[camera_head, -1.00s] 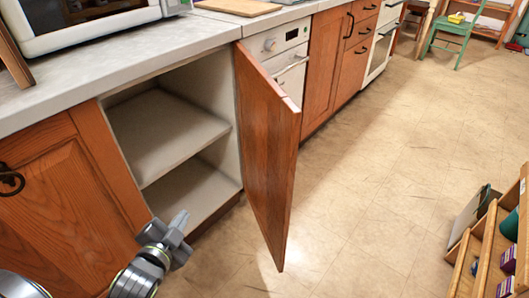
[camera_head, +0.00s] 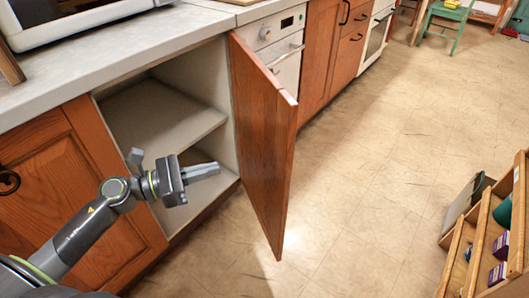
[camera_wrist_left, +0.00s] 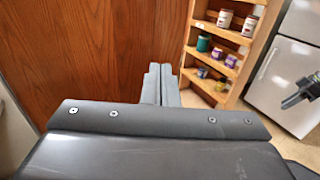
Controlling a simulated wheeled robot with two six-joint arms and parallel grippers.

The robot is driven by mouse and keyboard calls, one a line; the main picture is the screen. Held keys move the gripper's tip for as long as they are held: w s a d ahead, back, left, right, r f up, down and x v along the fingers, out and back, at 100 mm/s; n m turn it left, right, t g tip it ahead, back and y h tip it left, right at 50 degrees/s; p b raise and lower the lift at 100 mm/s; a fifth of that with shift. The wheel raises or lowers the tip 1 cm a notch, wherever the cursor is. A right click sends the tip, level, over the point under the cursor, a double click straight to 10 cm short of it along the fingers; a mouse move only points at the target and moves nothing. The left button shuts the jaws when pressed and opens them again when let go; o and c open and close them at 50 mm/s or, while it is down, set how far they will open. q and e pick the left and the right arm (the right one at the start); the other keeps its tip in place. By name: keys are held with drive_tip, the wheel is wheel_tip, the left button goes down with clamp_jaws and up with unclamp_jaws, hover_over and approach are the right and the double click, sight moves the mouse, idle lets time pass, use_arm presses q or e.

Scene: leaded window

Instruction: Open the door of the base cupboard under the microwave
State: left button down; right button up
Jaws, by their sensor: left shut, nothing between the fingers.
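The base cupboard (camera_head: 208,121) under the microwave (camera_head: 75,18) stands open, with pale empty shelves inside. Its wooden door (camera_head: 264,140) is swung well out from the counter, hinged on the right. My left gripper (camera_head: 205,171) is in front of the cupboard opening, shut and empty, with its fingers pointing right toward the door's inner face. A small gap shows between the fingertips and the door in the head view. In the left wrist view the shut fingers (camera_wrist_left: 161,82) appear near the free edge of the door (camera_wrist_left: 90,40).
A closed wooden cupboard door (camera_head: 60,190) with a dark handle is at the left. A white appliance (camera_head: 281,48) stands behind the open door. A wooden shelf rack (camera_head: 488,235) with cans is at the lower right. The tiled floor (camera_head: 370,150) between is clear.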

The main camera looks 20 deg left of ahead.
sight(277, 150)
use_arm(q)
drive_tip(key=p+x, duration=0.1)
drive_tip(key=x, duration=1.2)
drive_tip(key=shift+w+d, duration=0.25)
drive_tip(key=shift+d, duration=0.1)
use_arm(e)
drive_tip(key=shift+d+f+g, duration=0.25)
drive_tip(key=shift+f+g, duration=0.05)
drive_tip(key=shift+f, duration=0.3)
